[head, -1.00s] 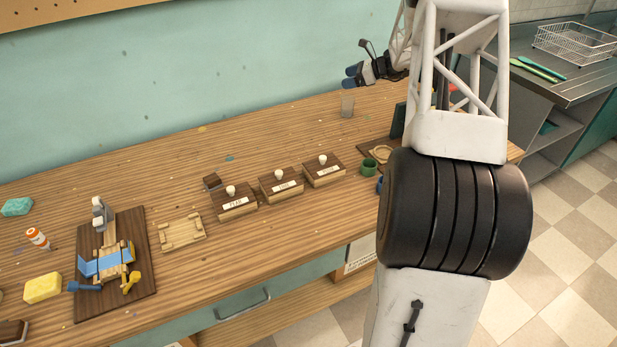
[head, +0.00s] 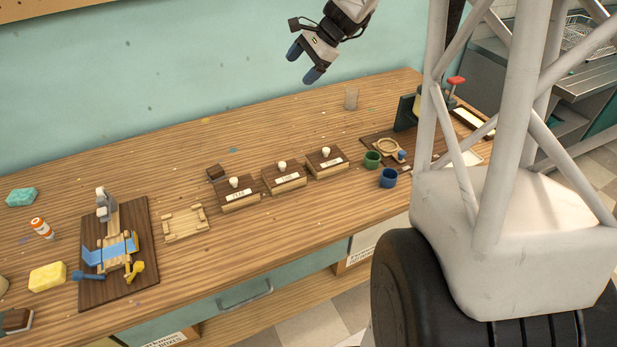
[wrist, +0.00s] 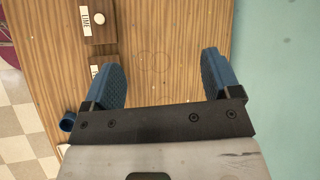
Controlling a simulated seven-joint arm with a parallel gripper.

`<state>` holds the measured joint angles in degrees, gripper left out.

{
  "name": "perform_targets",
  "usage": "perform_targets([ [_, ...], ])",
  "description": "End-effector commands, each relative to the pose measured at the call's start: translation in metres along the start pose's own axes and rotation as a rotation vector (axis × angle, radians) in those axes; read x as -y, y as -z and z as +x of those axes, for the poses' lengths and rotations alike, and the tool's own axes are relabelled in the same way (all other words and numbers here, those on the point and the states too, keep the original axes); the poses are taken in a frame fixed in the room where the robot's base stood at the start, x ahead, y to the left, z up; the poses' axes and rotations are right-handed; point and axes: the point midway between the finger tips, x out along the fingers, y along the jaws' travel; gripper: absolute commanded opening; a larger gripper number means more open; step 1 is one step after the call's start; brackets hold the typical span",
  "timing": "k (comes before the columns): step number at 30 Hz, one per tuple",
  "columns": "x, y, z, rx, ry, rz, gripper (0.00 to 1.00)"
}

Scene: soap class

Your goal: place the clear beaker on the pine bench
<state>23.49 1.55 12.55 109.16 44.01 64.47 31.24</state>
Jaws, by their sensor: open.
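The clear beaker (head: 351,98) stands upright on the pine bench (head: 130,172), near its back edge at the wall. In the wrist view the beaker shows as faint round outlines (wrist: 153,64) between my fingers, seen from above. My gripper (head: 303,63) is open and empty, with blue finger pads pointing down. It is raised well above the bench and apart from the beaker. Both fingers of my gripper also show in the wrist view (wrist: 158,65).
Three labelled wooden boxes with white knobs (head: 284,178) stand mid-bench. Green (head: 372,160) and blue (head: 389,178) cups are to the right, beside a dark board with a wooden ring (head: 386,147). A wooden tray (head: 187,222) lies left. Bare bench lies left of the beaker.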

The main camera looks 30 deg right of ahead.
Motion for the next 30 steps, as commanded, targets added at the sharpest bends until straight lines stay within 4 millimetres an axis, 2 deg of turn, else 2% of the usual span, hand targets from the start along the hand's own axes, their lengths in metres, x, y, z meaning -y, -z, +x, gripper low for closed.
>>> perform_targets([
  [1,-0.008,-0.018,0.000,-0.014,-0.018,-0.043,0.83],
  [3,-0.020,-0.037,0.000,-0.034,-0.045,-0.102,0.83],
  [12,-0.077,-0.112,0.000,-0.116,-0.157,-0.359,0.83],
  [21,-0.142,-0.170,-0.001,-0.192,-0.265,-0.621,0.83],
  [30,-0.212,-0.213,-0.002,-0.264,-0.371,-0.887,0.83],
])
